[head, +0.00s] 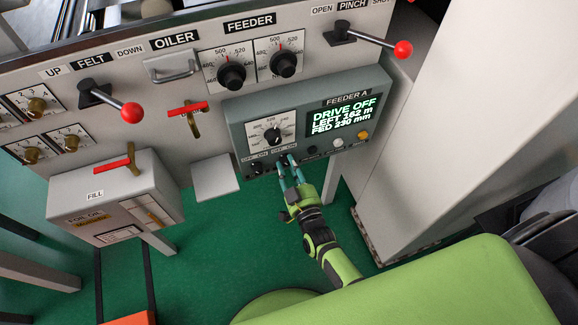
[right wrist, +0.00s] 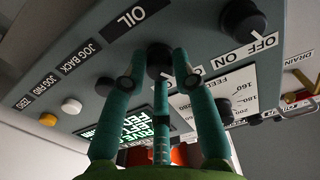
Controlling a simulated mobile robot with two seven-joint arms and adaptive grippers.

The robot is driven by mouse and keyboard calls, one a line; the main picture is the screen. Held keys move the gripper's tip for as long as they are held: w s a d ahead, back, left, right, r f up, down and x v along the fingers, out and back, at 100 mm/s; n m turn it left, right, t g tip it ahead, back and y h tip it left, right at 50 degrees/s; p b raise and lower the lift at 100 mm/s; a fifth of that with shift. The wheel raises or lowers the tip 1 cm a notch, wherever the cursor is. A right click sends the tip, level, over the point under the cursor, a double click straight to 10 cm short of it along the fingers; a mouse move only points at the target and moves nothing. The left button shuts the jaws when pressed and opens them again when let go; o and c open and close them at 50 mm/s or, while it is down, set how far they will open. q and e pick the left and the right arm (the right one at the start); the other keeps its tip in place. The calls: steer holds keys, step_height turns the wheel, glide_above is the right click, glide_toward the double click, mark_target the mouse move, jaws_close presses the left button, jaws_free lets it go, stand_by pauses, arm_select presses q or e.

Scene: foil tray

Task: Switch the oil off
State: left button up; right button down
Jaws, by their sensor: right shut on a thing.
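The grey feeder panel (head: 235,115) carries a screen (head: 345,116) reading "DRIVE OFF", "LEFT 162 m", "FED 230 mm". Two black switch knobs marked OFF and ON sit low on its left half. My right gripper (head: 289,168) is at the right one of these. In the right wrist view its teal fingers (right wrist: 160,68) are shut around that black knob (right wrist: 159,52), beside the "OIL" label (right wrist: 138,16). The fingers hide much of the knob, and I cannot tell which way it points. The other knob (right wrist: 243,20) stands apart from the fingers. My left gripper is not in view.
A dial (head: 272,133) sits above the switches. White and yellow buttons (head: 362,135) are to their right. Green floor (head: 225,240) is open below.

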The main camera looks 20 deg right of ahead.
stand_by(0.3)
steer(key=c, duration=1)
jaws_free()
steer(key=s, duration=1.2)
steer(key=shift+d, duration=0.2)
